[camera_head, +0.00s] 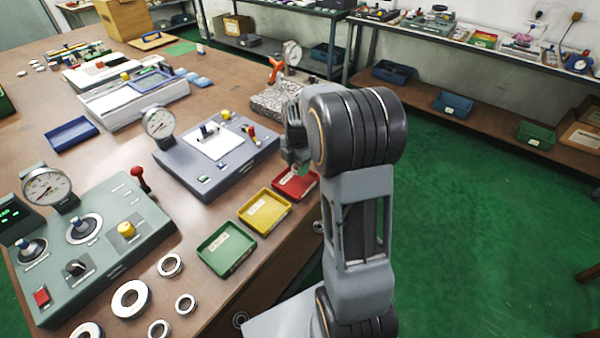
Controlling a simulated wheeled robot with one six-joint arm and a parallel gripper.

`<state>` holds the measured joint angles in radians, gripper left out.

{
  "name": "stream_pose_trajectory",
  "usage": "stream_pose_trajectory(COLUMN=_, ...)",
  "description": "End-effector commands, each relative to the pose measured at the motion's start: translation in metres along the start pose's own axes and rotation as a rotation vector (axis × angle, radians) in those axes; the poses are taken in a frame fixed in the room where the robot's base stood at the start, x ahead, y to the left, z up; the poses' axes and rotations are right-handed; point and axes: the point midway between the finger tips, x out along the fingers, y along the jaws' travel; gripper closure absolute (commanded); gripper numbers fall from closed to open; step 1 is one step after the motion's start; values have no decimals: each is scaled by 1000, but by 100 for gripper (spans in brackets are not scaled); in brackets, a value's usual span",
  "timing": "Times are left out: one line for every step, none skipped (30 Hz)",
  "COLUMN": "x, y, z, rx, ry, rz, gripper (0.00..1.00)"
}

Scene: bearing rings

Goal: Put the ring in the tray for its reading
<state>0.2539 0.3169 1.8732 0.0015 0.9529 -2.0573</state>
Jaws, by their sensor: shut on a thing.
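My gripper (295,160) is seen from behind and the side, small and dark, just above the red tray (310,190). It is shut on a ring, but the arm and fingers hide the ring. A yellow tray (264,229) and a green tray (236,262) stand in line with the red one along the table's right edge; each has a pale label and no ring shows in them. Several loose steel rings, such as the large one (118,302), lie at the front of the table. A dial gauge (159,124) stands on the grey-blue instrument panel; its reading is too small to tell.
A grey-green console (98,262) with a large dial (46,187) stands at front left. The grey-blue panel (180,160) lies close left of my gripper. A granite block (268,102) with another gauge is behind it. A blue tray (72,135) is farther left.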

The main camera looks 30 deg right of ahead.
Motion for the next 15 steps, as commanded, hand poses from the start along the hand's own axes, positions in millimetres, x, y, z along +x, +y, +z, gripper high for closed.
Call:
stream_pose_trajectory(x=2, y=0, z=2, rx=1, ry=0, rz=0, gripper=85)
stream_pose_trajectory(x=3, y=0, z=3, rx=2, ry=0, rz=0, gripper=85)
stream_pose_trajectory(x=6, y=-1, z=5, rx=2, ry=0, rz=0, gripper=85)
stream_pose_trajectory(x=8, y=-1, z=7, rx=2, ry=0, rz=0, gripper=85)
stream_pose_trajectory(x=11, y=-1, z=9, rx=3, ry=0, rz=-1, gripper=85)
stream_pose_trajectory(x=18, y=-1, z=8, rx=0, ry=2, rz=-3, gripper=85)
stream_pose_trajectory(x=22, y=-1, z=8, rx=0, ry=1, rz=-2, gripper=85)
stream_pose_trajectory(x=26, y=-1, z=8, rx=0, ry=1, rz=-2, gripper=85)
stream_pose_trajectory(x=32, y=-1, z=8, rx=0, ry=1, rz=-2, gripper=85)
stream_pose_trajectory(x=35, y=-1, z=8, rx=0, ry=1, rz=-1, gripper=85)
stream_pose_trajectory(x=38, y=-1, z=8, rx=0, ry=0, rz=-1, gripper=85)
stream_pose_trajectory(x=39, y=-1, z=8, rx=0, ry=0, rz=0, gripper=85)
stream_pose_trajectory(x=40, y=-1, z=8, rx=0, ry=0, rz=0, gripper=85)
stream_pose_trajectory(x=40, y=-1, z=8, rx=1, ry=0, rz=1, gripper=85)
stream_pose_trajectory(x=39, y=-1, z=8, rx=1, ry=-1, rz=1, gripper=85)
